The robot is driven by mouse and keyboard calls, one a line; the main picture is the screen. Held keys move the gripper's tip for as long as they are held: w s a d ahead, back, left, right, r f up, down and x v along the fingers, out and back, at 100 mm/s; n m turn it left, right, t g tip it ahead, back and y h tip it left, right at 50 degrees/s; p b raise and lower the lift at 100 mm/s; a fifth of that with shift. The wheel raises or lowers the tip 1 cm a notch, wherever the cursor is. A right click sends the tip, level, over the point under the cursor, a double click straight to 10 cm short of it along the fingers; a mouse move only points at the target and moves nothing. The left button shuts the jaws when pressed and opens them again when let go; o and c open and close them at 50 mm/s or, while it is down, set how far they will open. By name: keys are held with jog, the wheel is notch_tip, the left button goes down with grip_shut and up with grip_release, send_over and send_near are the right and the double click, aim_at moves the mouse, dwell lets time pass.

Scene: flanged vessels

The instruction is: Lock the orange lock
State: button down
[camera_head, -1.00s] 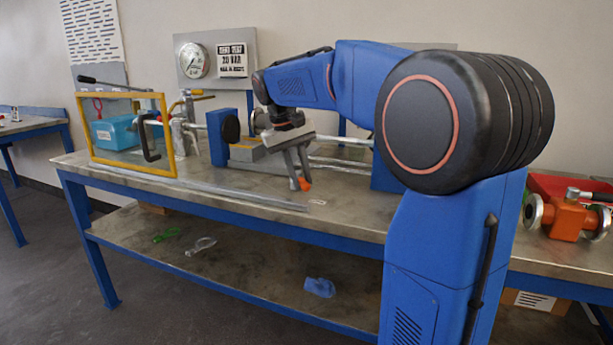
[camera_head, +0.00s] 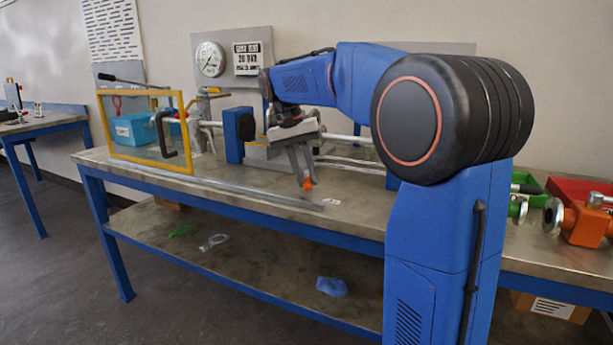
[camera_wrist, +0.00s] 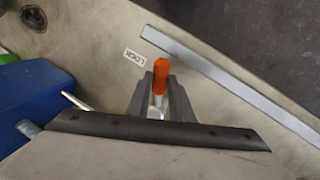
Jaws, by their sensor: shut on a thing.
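My gripper (camera_head: 303,184) is above the workbench's front part, pointing down. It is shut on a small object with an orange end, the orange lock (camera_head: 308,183). In the wrist view the orange part of the lock (camera_wrist: 158,74) sticks out past the fingertips, with a pale metal part between the grey fingers (camera_wrist: 157,92). The rest of the lock is hidden by the fingers. A small white tag reading "LOCK" (camera_wrist: 134,57) lies on the bench beside the fingers and also shows in the head view (camera_head: 331,201).
A yellow-framed clear guard (camera_head: 150,169) stands at the bench's left, near a blue box (camera_head: 132,128) and a gauge (camera_head: 210,59). A metal strip (camera_head: 255,195) lies along the bench's front (camera_wrist: 225,80). An orange flanged vessel (camera_head: 584,224) is at the right.

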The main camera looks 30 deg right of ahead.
jog(key=c, duration=1.6)
grip_release()
jog(key=v, duration=1.7)
jog(key=shift+w+r, duration=0.15)
jog(key=shift+r, duration=0.05)
jog(key=s+a+f+n+t+y, duration=0.1)
jog(key=s+f+n+t, duration=0.1)
jog(key=s+f, duration=0.9)
jog(key=s+a+f+n+t, duration=0.1)
jog(key=s+f+n+t, duration=0.1)
jog(key=s+f, duration=0.9)
jog(key=s+a+f+n+t+y, duration=0.1)
jog(key=s+f+n+t, duration=0.1)
jog(key=s+f, duration=0.9)
jog(key=shift+a+f+n+y, duration=0.3)
jog(key=shift+a+f, duration=0.05)
jog(key=shift+a, duration=0.05)
